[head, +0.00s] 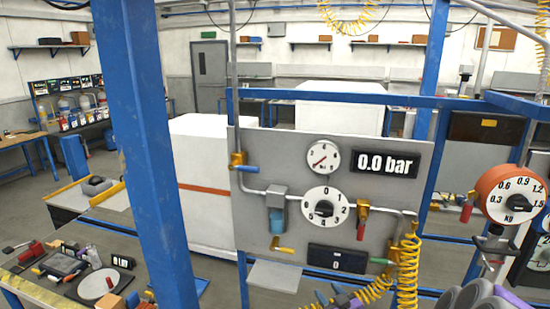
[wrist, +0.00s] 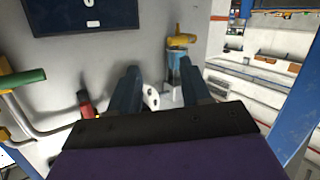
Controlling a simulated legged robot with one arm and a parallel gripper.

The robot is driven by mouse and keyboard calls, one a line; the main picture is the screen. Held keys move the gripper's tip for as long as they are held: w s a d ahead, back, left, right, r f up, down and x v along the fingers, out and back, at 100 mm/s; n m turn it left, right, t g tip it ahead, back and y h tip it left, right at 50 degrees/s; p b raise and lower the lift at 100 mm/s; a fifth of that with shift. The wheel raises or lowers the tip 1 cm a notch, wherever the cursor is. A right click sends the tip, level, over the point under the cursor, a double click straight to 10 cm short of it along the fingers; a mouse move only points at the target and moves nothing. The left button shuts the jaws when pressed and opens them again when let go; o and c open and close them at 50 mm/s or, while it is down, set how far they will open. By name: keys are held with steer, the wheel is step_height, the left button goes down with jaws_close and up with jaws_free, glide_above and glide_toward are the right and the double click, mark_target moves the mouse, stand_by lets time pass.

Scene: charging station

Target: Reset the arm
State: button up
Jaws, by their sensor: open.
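My gripper (wrist: 161,84) is open in the wrist view, with two dark blue fingers apart and nothing held between them. Its purple and dark body fills the bottom of that view. In the head view, part of my gripper (head: 338,298) shows at the bottom edge, below the panel. The grey control panel (head: 262,170) stands in front of me, and the wrist view shows it upside down. Its white numbered dial (head: 323,207) shows edge-on between the fingers in the wrist view (wrist: 151,99). I cannot tell the exact gap to the panel.
The panel carries a blue filter bowl (head: 276,221), a green-handled valve (head: 380,261) and a 0.0 bar display (head: 385,162). Yellow coiled hose (head: 409,265) hangs at its right. A blue post (head: 150,150) stands left, beside a cluttered bench (head: 50,290).

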steer(key=s+a+r+m+g+h+b, duration=0.1)
steer(key=s+g, duration=0.7)
steer(key=s, duration=1.3)
steer(key=s+a+r+m+g+h+b, duration=0.1)
steer(key=s+r+m+g+h+b, duration=0.2)
steer(key=s, duration=1.9)
steer(key=r+m+g+b, duration=0.1)
steer(key=g, duration=0.4)
steer(key=shift+r+m+g+h+b, duration=0.3)
steer(key=shift+r+h, duration=0.05)
steer(key=shift+h, duration=0.05)
